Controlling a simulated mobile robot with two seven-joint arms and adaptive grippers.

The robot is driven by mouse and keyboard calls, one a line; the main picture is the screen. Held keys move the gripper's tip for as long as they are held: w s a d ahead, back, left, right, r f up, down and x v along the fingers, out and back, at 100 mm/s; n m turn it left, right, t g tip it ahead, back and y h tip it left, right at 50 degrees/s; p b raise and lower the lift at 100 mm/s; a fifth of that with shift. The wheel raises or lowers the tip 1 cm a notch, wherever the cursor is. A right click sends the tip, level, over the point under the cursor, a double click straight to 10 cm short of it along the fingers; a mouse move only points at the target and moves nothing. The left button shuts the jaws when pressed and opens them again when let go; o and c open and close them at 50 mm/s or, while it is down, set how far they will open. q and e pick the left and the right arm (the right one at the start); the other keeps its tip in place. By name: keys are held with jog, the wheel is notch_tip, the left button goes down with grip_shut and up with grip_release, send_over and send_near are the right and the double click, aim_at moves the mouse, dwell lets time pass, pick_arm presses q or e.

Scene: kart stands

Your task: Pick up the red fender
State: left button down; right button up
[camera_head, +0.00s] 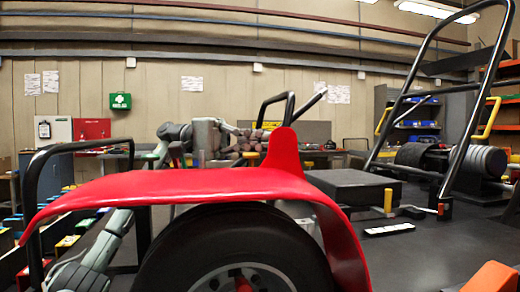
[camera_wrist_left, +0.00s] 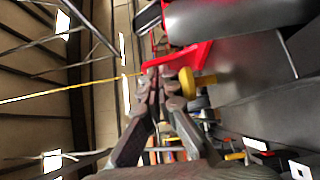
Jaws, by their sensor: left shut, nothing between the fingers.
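The red fender (camera_head: 190,184) arches over a black tyre (camera_head: 235,243) in the foreground of the head view, with a raised tab at its right. My left gripper (camera_head: 252,144) is behind the fender, close to that tab. In the left wrist view my left gripper (camera_wrist_left: 160,73) is shut with nothing held. A red part, which looks like the fender (camera_wrist_left: 180,57), lies just beyond its fingertips. I cannot tell whether they touch. My right gripper is in neither view.
Black tube bars (camera_head: 478,100) rise at the right, near a black box seat (camera_head: 352,187). A yellow peg (camera_head: 388,200) stands beside the seat. An orange block (camera_head: 492,277) is at the lower right. Colored bins line the lower left.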

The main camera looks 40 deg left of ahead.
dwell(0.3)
pick_arm(q)
jog(key=shift+a, duration=0.2)
jog(key=s+a, duration=0.1)
jog(key=a, duration=1)
jog(key=shift+a, duration=0.3)
